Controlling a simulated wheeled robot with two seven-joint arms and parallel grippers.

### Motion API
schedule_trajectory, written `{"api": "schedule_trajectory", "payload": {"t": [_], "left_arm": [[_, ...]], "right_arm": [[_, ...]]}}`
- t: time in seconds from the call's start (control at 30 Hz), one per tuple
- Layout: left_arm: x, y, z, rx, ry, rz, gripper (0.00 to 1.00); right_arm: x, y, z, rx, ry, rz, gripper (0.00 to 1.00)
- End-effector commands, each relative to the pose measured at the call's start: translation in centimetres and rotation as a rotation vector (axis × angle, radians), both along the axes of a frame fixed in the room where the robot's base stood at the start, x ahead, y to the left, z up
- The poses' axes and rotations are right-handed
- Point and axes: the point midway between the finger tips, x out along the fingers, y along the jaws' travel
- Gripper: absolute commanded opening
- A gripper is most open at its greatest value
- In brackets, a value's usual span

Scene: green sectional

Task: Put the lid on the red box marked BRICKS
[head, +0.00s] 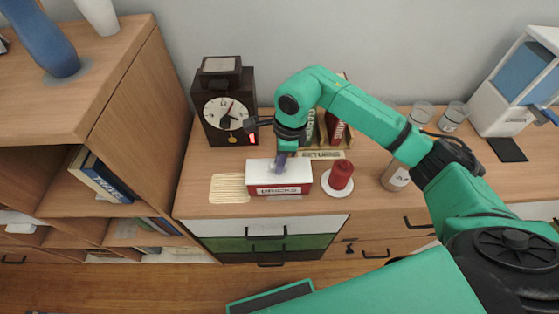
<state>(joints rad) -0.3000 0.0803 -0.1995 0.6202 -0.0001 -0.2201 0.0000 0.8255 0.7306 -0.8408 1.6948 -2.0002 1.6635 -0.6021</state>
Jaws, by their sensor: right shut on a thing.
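The red box marked BRICKS (282,191) sits near the front edge of the wooden cabinet top. The white lid (262,172) covers its top in this view, and the red front with its label shows below. My right gripper (283,160) points down over the middle of the lid and is shut on it. The exact grip point is small and partly hidden by the fingers. I cannot tell whether the lid rests fully on the rim or is slightly above it. My left gripper is out of view.
A red candle on a white plate (339,178) stands close right of the box. A slatted mat (229,189) lies to its left. Glass jars (396,178) stand to the right.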

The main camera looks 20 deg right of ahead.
Motion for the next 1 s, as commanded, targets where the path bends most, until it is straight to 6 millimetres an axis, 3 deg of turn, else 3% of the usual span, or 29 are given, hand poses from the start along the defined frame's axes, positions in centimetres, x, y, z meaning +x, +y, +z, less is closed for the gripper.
{"api": "schedule_trajectory", "payload": {"t": [0.47,0.5,0.57,0.6,0.8,0.9,1.0], "left_arm": [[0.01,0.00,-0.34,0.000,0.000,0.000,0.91],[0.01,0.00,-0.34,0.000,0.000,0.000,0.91],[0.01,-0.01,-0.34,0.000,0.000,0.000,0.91],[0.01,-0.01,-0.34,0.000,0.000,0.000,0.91],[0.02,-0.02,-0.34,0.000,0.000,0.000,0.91],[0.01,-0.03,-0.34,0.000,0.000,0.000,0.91],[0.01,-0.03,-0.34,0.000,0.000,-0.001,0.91]], "right_arm": [[0.01,-0.02,-0.17,0.000,0.000,0.000,0.00],[0.01,-0.02,-0.17,0.000,0.000,0.000,0.29],[0.01,-0.02,-0.17,0.000,0.000,0.000,0.52],[0.01,-0.02,-0.17,0.000,0.000,0.000,0.56],[0.01,-0.01,-0.18,0.000,0.000,0.000,0.56],[0.01,-0.01,-0.19,0.000,0.000,0.000,0.86],[-0.01,-0.02,-0.20,0.000,0.000,0.000,0.86]]}}
